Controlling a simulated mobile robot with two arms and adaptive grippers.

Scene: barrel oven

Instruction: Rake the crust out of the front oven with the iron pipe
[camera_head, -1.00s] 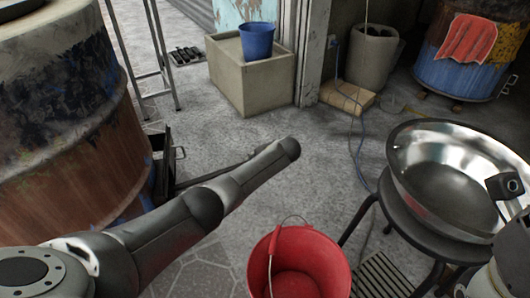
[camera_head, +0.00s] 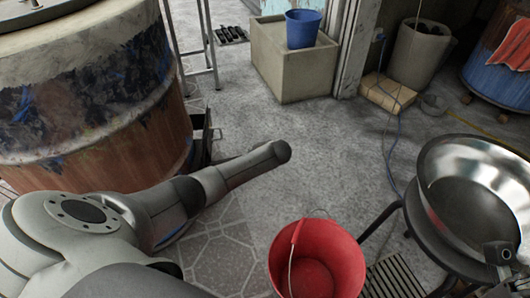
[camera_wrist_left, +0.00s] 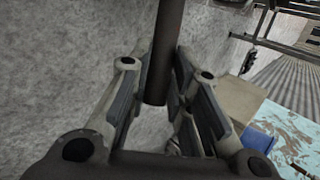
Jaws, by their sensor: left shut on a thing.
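The iron pipe (camera_wrist_left: 170,35) is a dark round bar in the left wrist view. It runs from the top edge down between the fingers, and its near end shows there. My left gripper (camera_wrist_left: 164,72) is shut on the pipe close to that end. In the head view my left arm hides this gripper and the pipe. The front oven (camera_head: 95,110) is the rusty, blue-and-black stained barrel at the left. Its opening faces away from clear view, and I see no crust.
A red bucket (camera_head: 318,262) stands on the floor at bottom centre. A steel bowl (camera_head: 450,165) rests on a dark stool at the right. A concrete block (camera_head: 285,75) with a blue bucket (camera_head: 302,28) stands behind. Middle floor is clear.

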